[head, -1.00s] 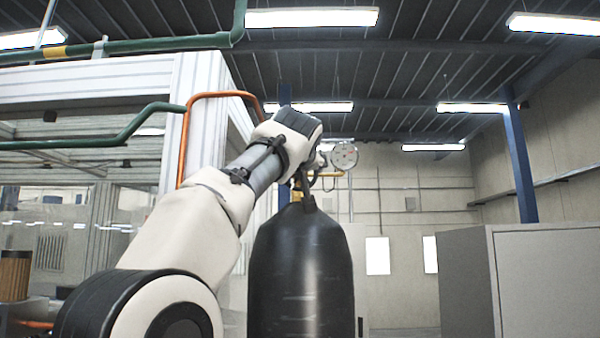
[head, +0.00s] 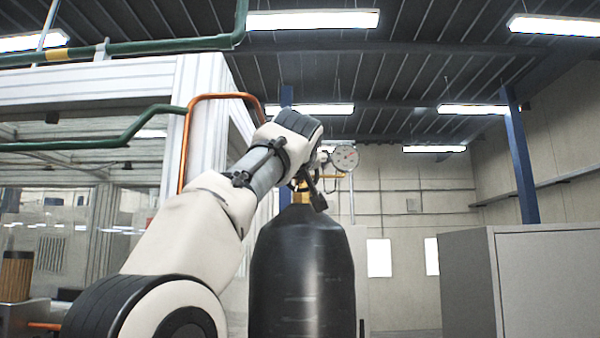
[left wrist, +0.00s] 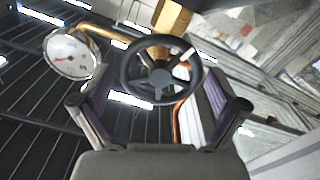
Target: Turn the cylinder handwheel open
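The black cylinder (head: 302,270) stands upright right of centre in the head view, with brass valve parts (head: 302,197) at its neck. The dark, spoked round handwheel (left wrist: 160,73) shows in the left wrist view, seen face-on. My left gripper (head: 314,190) is at the cylinder's neck, where it hides the handwheel in the head view. In the left wrist view my left gripper (left wrist: 157,88) is open, its two fingers spread on either side of the handwheel. I cannot tell whether they touch the rim. My right gripper is not in view.
A round pressure gauge (head: 344,157) sits beside the valve, close to my left gripper; it also shows in the left wrist view (left wrist: 70,56). An orange pipe (head: 186,135) and a white frame (head: 100,85) stand behind my left arm. A grey cabinet (head: 545,280) stands at the right.

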